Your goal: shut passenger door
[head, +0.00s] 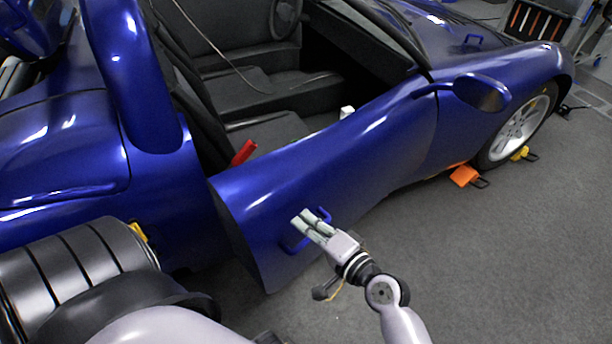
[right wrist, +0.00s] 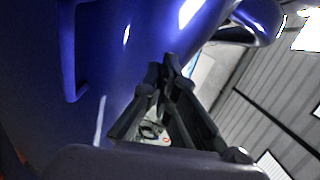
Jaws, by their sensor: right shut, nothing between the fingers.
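The blue passenger door (head: 340,165) stands partly open, its rear edge swung out from the car body with a gap behind it. A blue loop handle (head: 292,243) sits low near that rear edge. My right gripper (head: 303,219) is in front of the door's outer face and overlaps the handle in the head view. In the right wrist view its fingers (right wrist: 172,72) are together and empty, with the handle (right wrist: 74,55) to their left and apart from them. Whether the fingertips touch the door panel (right wrist: 130,50) is unclear. My left gripper is out of view.
The car's side mirror (head: 481,93) juts out ahead of the door. Orange (head: 464,176) and yellow (head: 520,153) chocks lie by the front wheel (head: 519,132). Grey floor (head: 500,260) is clear on the right.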

